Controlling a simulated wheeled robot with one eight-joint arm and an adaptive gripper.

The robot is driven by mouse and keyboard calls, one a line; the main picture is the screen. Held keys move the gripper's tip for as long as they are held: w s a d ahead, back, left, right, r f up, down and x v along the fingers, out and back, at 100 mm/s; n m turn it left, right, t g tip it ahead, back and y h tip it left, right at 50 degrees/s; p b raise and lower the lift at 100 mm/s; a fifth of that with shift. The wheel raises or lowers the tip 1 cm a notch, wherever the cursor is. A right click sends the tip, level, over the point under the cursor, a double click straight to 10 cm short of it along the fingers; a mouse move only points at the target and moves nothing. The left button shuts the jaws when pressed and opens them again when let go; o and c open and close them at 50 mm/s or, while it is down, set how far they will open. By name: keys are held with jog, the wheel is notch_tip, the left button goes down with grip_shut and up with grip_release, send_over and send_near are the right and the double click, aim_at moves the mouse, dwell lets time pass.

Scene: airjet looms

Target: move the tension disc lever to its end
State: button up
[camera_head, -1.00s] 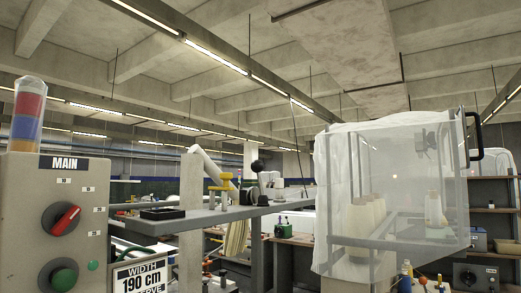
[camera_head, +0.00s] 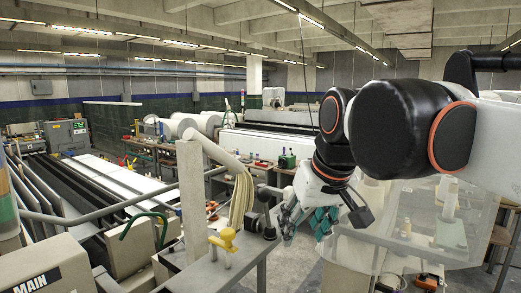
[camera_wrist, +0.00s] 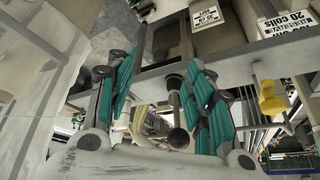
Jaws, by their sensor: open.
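A black ball-ended lever, which looks like the tension disc lever (camera_head: 268,233), stands at the right end of a narrow grey shelf (camera_head: 213,272) in the head view. In the wrist view a dark rod with a round black knob (camera_wrist: 178,138) shows between the fingers, with a second round dark end above it. My gripper (camera_head: 318,222) is open, with teal finger pads, just right of the lever in the head view. In the wrist view its fingers (camera_wrist: 160,65) lie either side of the rod; I cannot tell whether they touch it. The lever's base is partly hidden.
A yellow fitting (camera_head: 224,240) stands on the shelf left of the lever, and also shows in the wrist view (camera_wrist: 272,98). A translucent cover (camera_head: 350,262) over yarn cones is close below my arm. A grey post (camera_head: 191,195) rises behind the shelf.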

jog(key=g+p, duration=0.1)
jog(key=p, duration=0.9)
send_near(266, 189)
jog(key=shift+n, duration=0.4)
jog(key=p+x, duration=0.1)
jog(key=x, duration=0.8)
jog(key=shift+w+a+f+p, duration=0.1)
jog(key=shift+f+p, duration=0.25)
jog(key=shift+p, duration=0.05)
jog(key=shift+y, duration=0.3)
grip_shut()
